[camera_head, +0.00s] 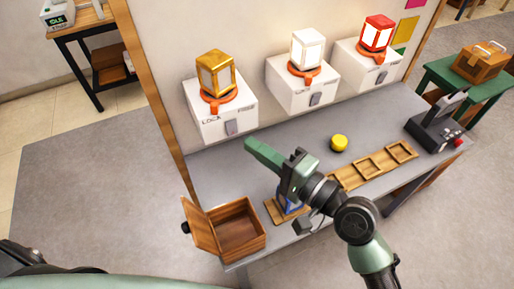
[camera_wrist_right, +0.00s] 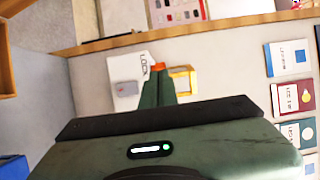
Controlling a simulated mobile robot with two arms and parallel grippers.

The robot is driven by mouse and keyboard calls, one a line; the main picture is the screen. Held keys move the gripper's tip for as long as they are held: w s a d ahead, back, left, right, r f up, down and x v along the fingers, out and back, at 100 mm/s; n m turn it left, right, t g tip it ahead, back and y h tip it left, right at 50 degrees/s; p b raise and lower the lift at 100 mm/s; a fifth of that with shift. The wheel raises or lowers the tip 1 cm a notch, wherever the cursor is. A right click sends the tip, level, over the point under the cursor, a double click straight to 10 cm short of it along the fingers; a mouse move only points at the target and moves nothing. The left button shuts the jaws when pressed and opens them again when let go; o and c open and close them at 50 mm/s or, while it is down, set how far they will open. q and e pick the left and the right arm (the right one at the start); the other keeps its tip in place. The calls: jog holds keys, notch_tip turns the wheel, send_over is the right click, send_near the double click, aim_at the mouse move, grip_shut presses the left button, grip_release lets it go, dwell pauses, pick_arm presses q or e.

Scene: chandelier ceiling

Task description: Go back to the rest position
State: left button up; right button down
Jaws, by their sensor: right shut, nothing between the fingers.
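My right arm reaches in from the lower right in the head view. Its green gripper (camera_head: 252,145) is shut and empty, held above the grey table (camera_head: 240,160) and pointing toward the box with the gold lantern. In the wrist view the closed fingers (camera_wrist_right: 158,78) show in front of the white box (camera_wrist_right: 125,88) and gold lantern (camera_wrist_right: 184,82). I cannot tell whether they touch anything. My left gripper is out of view.
White boxes bear a gold lantern (camera_head: 216,75), a white lantern (camera_head: 307,48) and a lit red lantern (camera_head: 376,33). An open wooden box (camera_head: 240,228), a yellow knob (camera_head: 339,143), a wooden tray (camera_head: 373,166) and a dark device (camera_head: 436,132) stand on the table. Open floor lies left.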

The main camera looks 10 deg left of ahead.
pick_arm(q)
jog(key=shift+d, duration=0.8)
